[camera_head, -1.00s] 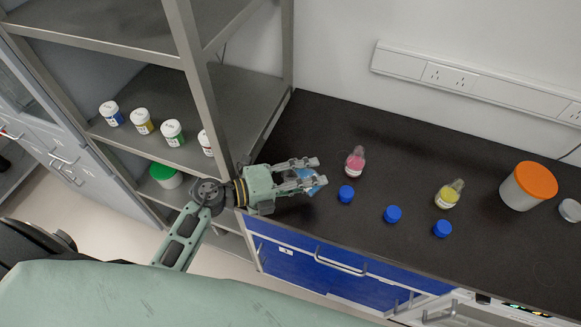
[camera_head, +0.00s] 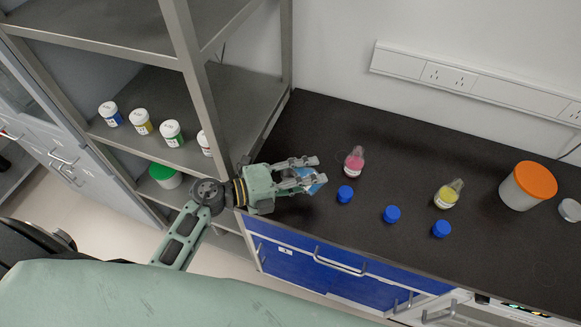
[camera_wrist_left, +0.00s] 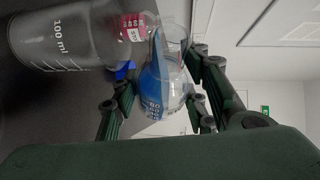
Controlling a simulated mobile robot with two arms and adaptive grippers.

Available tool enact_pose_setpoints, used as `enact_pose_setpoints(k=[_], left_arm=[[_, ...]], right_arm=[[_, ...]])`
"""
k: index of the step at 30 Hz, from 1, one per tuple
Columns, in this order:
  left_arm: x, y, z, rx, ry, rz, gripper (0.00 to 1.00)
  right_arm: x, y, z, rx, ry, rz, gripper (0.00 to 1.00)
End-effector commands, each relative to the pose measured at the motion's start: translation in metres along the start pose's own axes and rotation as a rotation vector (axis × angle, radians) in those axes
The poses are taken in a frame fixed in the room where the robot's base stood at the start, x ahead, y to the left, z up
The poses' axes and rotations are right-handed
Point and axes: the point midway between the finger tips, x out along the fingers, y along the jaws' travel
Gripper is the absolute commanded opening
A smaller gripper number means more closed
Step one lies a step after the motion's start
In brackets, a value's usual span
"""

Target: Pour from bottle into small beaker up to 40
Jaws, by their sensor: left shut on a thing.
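My left gripper (camera_head: 312,179) is shut on a bottle of blue liquid (camera_head: 317,186) at the left end of the black bench, and the fingers hide much of the bottle. In the left wrist view this bottle (camera_wrist_left: 155,85) sits between the fingers, tilted in the picture, with blue liquid along one side and a clear neck. A clear beaker (camera_wrist_left: 62,35) marked 100 ml is close beside it at the upper left of that view; it looks empty. I cannot make out the beaker in the head view. My right gripper is not in view.
A pink bottle (camera_head: 354,161) and a yellow bottle (camera_head: 447,195) stand on the bench (camera_head: 330,122), with several blue caps (camera_head: 392,214) in front. An orange-lidded tub (camera_head: 527,187) is at the right. A shelf post (camera_head: 203,100) rises close behind my left arm.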

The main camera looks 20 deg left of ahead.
Motion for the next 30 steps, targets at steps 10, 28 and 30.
enact_pose_setpoints(k=[10,28,30], left_arm=[[-0.0001,-0.0015,0.0002,-0.018,0.003,-0.008,0.09],[-0.0005,-0.0039,0.0000,-0.049,0.009,-0.023,0.09],[-0.0006,-0.0045,0.0000,-0.053,0.010,-0.026,0.09]], right_arm=[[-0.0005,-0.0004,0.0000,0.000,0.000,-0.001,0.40],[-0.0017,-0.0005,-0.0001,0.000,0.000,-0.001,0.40],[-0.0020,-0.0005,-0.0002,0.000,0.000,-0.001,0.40]])
